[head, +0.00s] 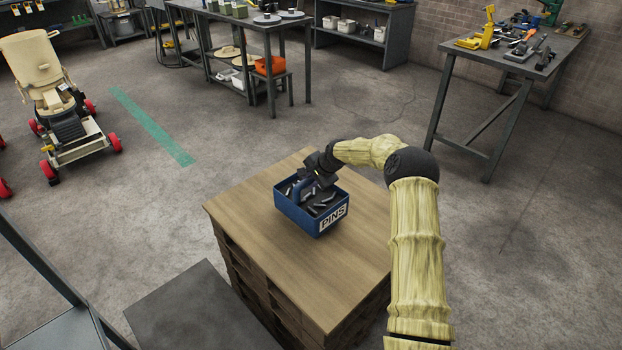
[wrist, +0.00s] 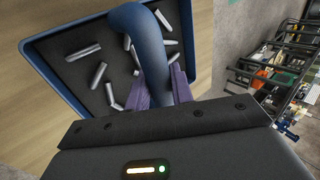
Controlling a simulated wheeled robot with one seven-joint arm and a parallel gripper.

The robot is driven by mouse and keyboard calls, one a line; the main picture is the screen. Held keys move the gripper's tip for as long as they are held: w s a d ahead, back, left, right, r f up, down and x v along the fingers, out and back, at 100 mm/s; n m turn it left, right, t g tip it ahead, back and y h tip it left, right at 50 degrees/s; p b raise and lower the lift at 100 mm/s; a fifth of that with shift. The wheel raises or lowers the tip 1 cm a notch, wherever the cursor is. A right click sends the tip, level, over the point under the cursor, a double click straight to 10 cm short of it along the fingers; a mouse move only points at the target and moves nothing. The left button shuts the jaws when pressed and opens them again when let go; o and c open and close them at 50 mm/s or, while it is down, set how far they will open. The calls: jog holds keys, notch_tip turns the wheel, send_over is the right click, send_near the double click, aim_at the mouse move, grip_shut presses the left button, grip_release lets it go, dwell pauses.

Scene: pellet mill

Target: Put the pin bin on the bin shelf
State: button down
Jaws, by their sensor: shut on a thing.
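The pin bin (head: 294,213) is a blue open box with a white label reading PINS, full of dark and grey pins. It sits on or just above a wooden top; I cannot tell which. My gripper (head: 307,182) reaches down to its far side and is shut on the bin's blue handle. The wrist view shows the handle of the pin bin (wrist: 135,30) between the fingers of my gripper (wrist: 165,88), with silver pins on the bin's dark floor. A dark shelf unit (head: 390,52) with white bins stands at the back and may be the bin shelf.
The wooden top (head: 345,265) rests on stacked pallets. A dark workbench (head: 262,27) with an orange bin (head: 268,65) below it stands behind. A tool table (head: 500,70) is at the right, a wheeled chair-like machine (head: 60,90) at the left. Open concrete floor lies between.

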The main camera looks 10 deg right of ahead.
aim_at(306, 191)
jog(key=shift+w+f, duration=0.15)
jog(key=shift+f, duration=1.35)
jog(key=c, duration=1.6)
grip_release()
jog(key=shift+f, duration=0.2)
jog(key=o, duration=0.4)
jog(key=shift+s, duration=0.2)
jog(key=shift+r, duration=0.15)
jog(key=v, duration=1.1)
jog(key=shift+s+r, duration=0.2)
jog(key=shift+r, duration=0.2)
jog(key=shift+d, duration=0.15)
